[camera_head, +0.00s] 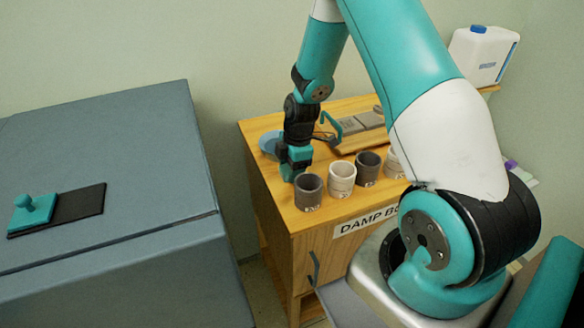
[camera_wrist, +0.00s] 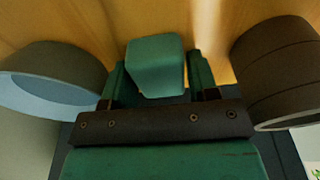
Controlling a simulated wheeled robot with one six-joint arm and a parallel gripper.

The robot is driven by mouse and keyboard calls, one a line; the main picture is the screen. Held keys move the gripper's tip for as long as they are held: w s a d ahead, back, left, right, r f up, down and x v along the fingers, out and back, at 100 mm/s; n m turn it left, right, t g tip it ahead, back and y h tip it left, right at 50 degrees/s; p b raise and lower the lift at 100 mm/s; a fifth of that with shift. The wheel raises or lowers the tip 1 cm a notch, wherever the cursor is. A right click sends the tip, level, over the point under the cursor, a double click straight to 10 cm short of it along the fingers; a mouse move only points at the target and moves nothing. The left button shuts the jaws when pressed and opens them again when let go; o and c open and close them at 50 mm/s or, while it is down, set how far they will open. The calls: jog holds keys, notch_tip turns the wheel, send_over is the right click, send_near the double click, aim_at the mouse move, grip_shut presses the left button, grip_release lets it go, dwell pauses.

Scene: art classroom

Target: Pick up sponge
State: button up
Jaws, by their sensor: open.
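A green, rounded block that looks like the sponge (camera_wrist: 155,65) is on the wooden top in the wrist view. My gripper (camera_head: 294,166) is low over the near left part of the wooden cabinet top (camera_head: 262,126). In the wrist view its two green fingers stand open on either side of the sponge, with small gaps visible. In the head view the gripper hides the sponge, or I cannot tell it from the green fingers.
A blue-grey bowl (camera_wrist: 50,80) is close left of my gripper and a dark cup (camera_wrist: 278,75) close right. Several cups, including a pale one (camera_head: 341,180), line the cabinet's front edge. A grey board (camera_head: 362,122) lies behind. A blue-grey chest (camera_head: 110,150) stands left.

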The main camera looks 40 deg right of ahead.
jog(key=shift+c, duration=0.2)
jog(key=c, duration=0.5)
notch_tip(320, 180, up, 20)
jog(key=b, duration=0.4)
jog(key=shift+b, duration=0.3)
